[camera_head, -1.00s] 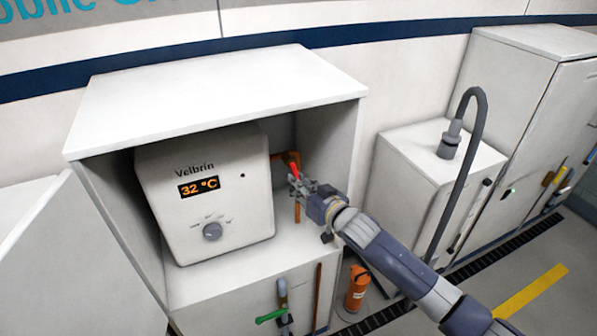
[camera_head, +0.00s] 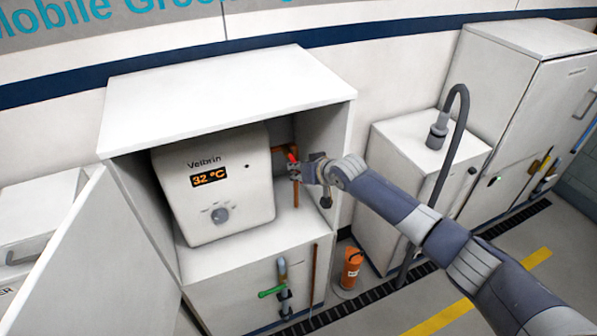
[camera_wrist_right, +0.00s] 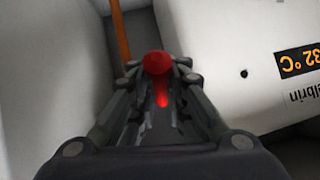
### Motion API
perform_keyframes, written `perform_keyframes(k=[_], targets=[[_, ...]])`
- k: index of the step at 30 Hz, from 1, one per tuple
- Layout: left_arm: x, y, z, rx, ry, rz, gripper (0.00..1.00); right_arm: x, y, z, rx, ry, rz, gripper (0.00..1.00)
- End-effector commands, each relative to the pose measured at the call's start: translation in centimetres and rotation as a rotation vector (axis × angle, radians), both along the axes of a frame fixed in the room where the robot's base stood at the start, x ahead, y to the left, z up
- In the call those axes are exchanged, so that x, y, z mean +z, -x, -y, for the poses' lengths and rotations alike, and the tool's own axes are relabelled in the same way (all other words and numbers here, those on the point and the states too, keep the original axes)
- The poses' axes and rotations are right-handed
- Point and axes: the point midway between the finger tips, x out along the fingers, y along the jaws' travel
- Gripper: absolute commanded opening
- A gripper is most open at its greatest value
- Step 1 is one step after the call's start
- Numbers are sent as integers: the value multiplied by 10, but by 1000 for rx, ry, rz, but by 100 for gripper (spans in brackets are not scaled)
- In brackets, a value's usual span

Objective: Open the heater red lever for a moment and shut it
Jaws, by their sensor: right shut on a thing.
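The white heater (camera_head: 215,185) stands inside an open white cabinet, and its display reads 32 °C. The red lever (camera_head: 292,157) sits on the copper pipe (camera_head: 297,192) at the heater's right side. My right gripper (camera_head: 293,168) reaches in from the right and is shut on the lever. My left gripper is not in view.
The cabinet's open door (camera_head: 90,260) stands at the left. Below are a green-handled valve (camera_head: 272,291) and an orange cylinder (camera_head: 351,268). A white box with a grey hose (camera_head: 455,130) stands right of the cabinet, beside a taller cabinet (camera_head: 520,100).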

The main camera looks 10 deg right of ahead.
Motion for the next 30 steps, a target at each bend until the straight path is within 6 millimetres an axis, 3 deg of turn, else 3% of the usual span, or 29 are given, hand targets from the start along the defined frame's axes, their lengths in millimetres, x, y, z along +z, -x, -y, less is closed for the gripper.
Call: perform_keyframes(k=[12,13,15,16,30], targets=[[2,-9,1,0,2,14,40,0,-1,0,-1,1,-8,0],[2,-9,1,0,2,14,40,0,-1,0,-1,1,-8,14],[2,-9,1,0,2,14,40,0,-1,0,-1,1,-8,30],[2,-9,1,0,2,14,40,0,-1,0,-1,1,-8,31],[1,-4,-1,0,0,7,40,4,4,3,1,2,-8,31]])
